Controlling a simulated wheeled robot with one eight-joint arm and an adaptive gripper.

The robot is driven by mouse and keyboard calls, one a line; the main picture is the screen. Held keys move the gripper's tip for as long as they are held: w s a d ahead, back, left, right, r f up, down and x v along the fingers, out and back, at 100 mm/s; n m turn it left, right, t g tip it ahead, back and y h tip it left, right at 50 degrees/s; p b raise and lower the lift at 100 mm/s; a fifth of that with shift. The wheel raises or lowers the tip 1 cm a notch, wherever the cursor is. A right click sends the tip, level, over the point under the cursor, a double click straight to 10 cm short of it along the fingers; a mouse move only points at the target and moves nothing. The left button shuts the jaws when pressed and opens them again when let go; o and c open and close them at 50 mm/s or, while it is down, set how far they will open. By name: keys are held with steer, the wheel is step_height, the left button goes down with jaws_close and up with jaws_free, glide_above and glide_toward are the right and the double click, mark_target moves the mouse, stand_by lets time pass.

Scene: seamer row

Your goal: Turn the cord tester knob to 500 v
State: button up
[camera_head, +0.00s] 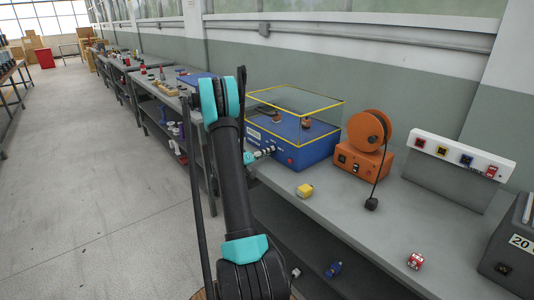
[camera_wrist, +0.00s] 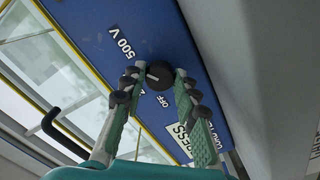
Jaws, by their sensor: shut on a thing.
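The cord tester (camera_head: 310,150) is a blue box with a clear, yellow-edged cover on the bench. Its blue front panel fills much of the wrist view (camera_wrist: 90,20). The round black knob (camera_wrist: 158,75) sits on that panel, between the "500 V" label (camera_wrist: 123,42) and the "OFF" label (camera_wrist: 162,101). Another label beside the knob is mostly hidden by a finger. My gripper (camera_wrist: 160,80) has its two fingers shut on the knob from either side. I cannot tell which label the knob points to. In the head view my gripper (camera_head: 265,153) is at the tester's front left, hiding the knob.
A black handle (camera_wrist: 50,122) stands out at the cover's side. An orange reel unit (camera_head: 365,145) with a hanging black plug (camera_head: 371,203) stands right of the tester. The aisle floor at left is clear.

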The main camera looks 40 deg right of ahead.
steer(key=shift+f+m, duration=0.1)
steer(key=shift+m, duration=0.4)
steer(key=o, duration=1.2)
steer(key=shift+c, duration=0.2)
steer(key=shift+a, duration=0.1)
steer(key=a, duration=1.2)
steer(key=shift+s, duration=0.45)
steer(key=shift+s, duration=0.1)
